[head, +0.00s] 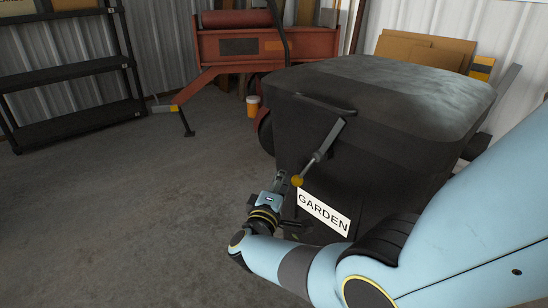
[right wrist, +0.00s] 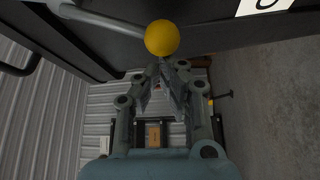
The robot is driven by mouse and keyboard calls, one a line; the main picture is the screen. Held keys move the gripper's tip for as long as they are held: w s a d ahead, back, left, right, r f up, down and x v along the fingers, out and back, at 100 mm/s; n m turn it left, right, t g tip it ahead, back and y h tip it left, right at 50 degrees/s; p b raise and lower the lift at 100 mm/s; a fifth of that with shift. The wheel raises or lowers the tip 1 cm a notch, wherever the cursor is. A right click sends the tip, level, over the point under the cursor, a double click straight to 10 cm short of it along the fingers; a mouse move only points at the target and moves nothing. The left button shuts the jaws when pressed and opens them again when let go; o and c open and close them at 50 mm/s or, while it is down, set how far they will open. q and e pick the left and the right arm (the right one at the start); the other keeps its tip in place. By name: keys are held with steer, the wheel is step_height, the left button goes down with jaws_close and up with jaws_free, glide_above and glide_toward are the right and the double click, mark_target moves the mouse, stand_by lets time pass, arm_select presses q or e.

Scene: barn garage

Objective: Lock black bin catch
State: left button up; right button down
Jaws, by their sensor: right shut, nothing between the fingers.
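The black bin (head: 380,125) stands at the right of the head view with its lid (head: 390,85) down and a white GARDEN label on its front. The catch (head: 318,157) is a grey lever with a yellow ball knob (head: 297,181). It slants down and left from near the lid's rim. My right gripper (head: 281,175) is shut and empty just left of the knob. In the right wrist view, the yellow knob (right wrist: 162,38) lies just beyond the closed fingertips (right wrist: 168,66); I cannot tell whether they touch. My left gripper is not in view.
A black shelf (head: 70,75) stands at the far left. A red trailer-like machine (head: 240,50) stands behind the bin, with a small orange tub (head: 253,106) on the floor. Cardboard (head: 425,50) leans at the back right. The floor (head: 120,210) at left is clear.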

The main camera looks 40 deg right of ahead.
arm_select(q)
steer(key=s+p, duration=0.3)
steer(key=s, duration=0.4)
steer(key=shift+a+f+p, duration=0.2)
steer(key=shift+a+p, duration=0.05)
steer(key=shift+p, duration=0.05)
arm_select(e)
steer(key=shift+s+d+f+n+g+y, duration=0.1)
steer(key=shift+s+f+n+g+y, duration=0.15)
steer(key=shift+s+n, duration=0.2)
steer(key=shift+s+f+n+y, duration=0.15)
steer(key=shift+s+f+n, duration=0.2)
steer(key=shift+s, duration=0.15)
steer(key=shift+s+d+f+n+g+y, duration=0.15)
steer(key=shift+s+f+n+y, duration=0.1)
steer(key=shift+s+n, duration=0.2)
steer(key=shift+s+a, duration=0.1)
steer(key=shift+s, duration=0.05)
